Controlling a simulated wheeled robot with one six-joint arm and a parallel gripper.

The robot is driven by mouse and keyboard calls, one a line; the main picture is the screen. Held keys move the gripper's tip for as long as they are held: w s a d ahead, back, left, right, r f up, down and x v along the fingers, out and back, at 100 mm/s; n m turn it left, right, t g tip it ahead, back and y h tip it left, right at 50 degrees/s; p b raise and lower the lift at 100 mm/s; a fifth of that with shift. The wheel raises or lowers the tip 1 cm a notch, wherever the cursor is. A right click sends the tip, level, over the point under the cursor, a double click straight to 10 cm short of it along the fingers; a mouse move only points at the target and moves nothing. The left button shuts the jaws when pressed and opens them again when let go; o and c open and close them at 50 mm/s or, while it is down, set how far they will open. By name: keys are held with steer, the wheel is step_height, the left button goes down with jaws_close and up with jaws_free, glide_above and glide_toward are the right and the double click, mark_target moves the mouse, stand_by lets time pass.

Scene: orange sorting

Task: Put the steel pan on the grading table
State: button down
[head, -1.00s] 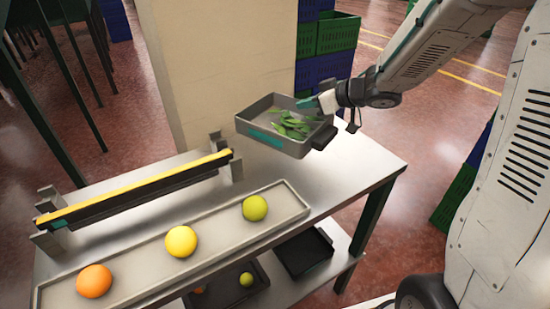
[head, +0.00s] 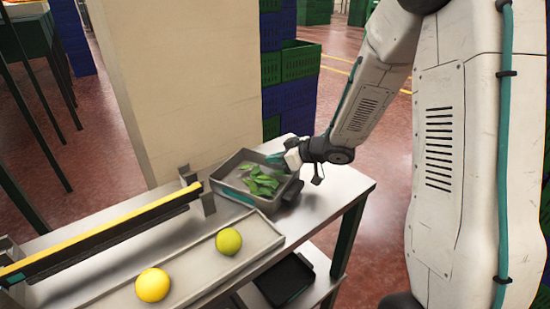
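The steel pan (head: 228,189) is a grey rectangular tray with dark handles and green leaves (head: 261,181) inside. It is level at the back right of the grading table (head: 325,195), behind the long fruit tray. It looks to be on the tabletop or very close above it; I cannot tell whether its underside touches. My gripper (head: 277,158) is at the pan's far right rim and appears shut on it. The fingertips are small and partly hidden by the rim.
A long pale tray (head: 205,262) holds a green fruit (head: 228,241) and a yellow fruit (head: 153,285). A yellow-topped bar (head: 100,233) stands left of the pan. A dark tray (head: 284,280) lies on the lower shelf. A pillar and stacked crates (head: 300,62) stand behind.

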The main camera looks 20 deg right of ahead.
steer(key=c, duration=1.6)
jaws_free()
steer(key=shift+c, duration=0.2)
steer(key=shift+s+d+r, duration=0.1)
steer(key=shift+d+r, duration=0.05)
steer(key=shift+r, duration=0.1)
steer(key=s+d+r+m+t+h, duration=0.1)
steer(key=s+d+r+m+h, duration=0.5)
steer(key=s+d+r+h, duration=0.65)
steer(key=s+a+r+m+g+y, duration=0.1)
steer(key=s+a+g, duration=0.3)
steer(key=s, duration=0.7)
steer(key=s+a+r+m+g+y, duration=0.1)
steer(key=s+a+g+y, duration=0.2)
steer(key=s, duration=0.9)
steer(key=a+g, duration=0.2)
steer(key=a, duration=0.2)
steer(key=shift+s, duration=0.2)
